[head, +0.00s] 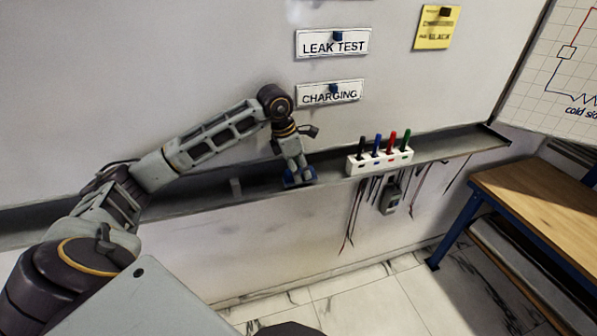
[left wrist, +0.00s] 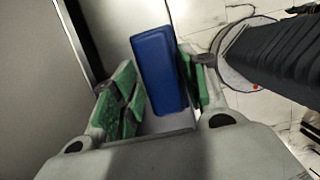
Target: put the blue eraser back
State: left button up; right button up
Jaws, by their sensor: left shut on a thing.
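The blue eraser (left wrist: 158,72) is a blue block between the green-padded fingers of my left gripper (left wrist: 160,92) in the left wrist view. In the head view the left gripper (head: 299,178) points down at the grey tray ledge (head: 240,200) along the board, and a bit of the blue eraser (head: 289,183) shows at its fingertips. The eraser is at the ledge; whether it touches the ledge I cannot tell. The gripper is shut on it. My right gripper is not in view.
A white holder (head: 379,163) with several coloured markers sits on the ledge just right of the gripper. Cables and a small meter (head: 391,197) hang below it. A wooden-topped bench (head: 540,200) stands at the right.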

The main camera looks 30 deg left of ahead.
pick_arm(q)
jog(key=shift+f, duration=0.85)
jog(key=o, duration=0.9)
jog(key=b+v, duration=0.2)
jog(key=v, duration=1)
